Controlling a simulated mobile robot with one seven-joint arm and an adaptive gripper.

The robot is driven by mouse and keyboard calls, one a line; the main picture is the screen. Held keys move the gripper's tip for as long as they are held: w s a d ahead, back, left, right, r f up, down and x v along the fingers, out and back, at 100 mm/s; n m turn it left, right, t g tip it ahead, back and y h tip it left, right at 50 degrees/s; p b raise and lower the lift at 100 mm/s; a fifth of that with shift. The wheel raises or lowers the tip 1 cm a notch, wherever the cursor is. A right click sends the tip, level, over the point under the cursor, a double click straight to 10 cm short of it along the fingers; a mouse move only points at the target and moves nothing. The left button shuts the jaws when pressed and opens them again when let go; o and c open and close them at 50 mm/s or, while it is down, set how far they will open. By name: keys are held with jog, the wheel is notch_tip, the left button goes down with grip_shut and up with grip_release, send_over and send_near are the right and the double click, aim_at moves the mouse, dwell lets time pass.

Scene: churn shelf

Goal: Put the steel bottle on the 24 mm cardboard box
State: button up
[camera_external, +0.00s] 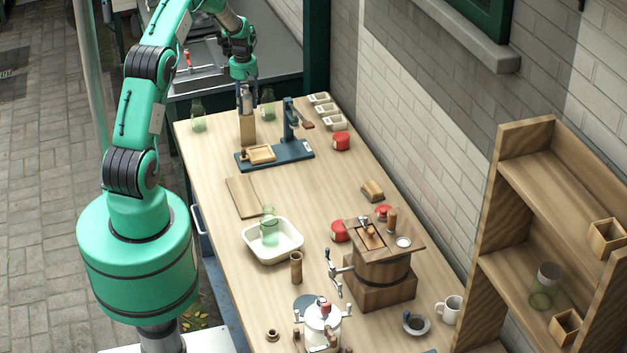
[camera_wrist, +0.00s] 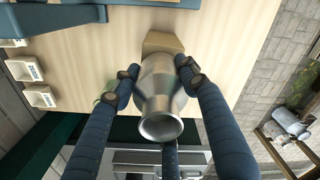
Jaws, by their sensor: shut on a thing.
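The steel bottle (camera_wrist: 160,84) is a shiny metal bottle, its open mouth facing the wrist camera. My gripper (camera_wrist: 160,76) is shut on it, with dark blue fingers on both sides. In the external view my gripper (camera_external: 245,90) holds the bottle (camera_external: 246,104) upright, its lower part showing at the top of a tall tan cardboard box (camera_external: 247,130). The box (camera_wrist: 163,41) also shows behind the bottle in the wrist view. I cannot tell whether the bottle's base touches the box top. The bottle's upper part is mostly hidden by the fingers.
Green glass bottles stand left (camera_external: 198,116) and right (camera_external: 267,104) of the box. A blue press (camera_external: 285,152) stands close in front. Small white labelled bins (camera_external: 325,110) line the back right. A wooden board (camera_external: 243,197) and white basin (camera_external: 273,240) lie nearer.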

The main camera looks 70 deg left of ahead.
jog(key=o, duration=1.4)
jog(key=shift+r, duration=0.1)
notch_tip(320, 180, up, 12)
jog(key=shift+b, duration=0.4)
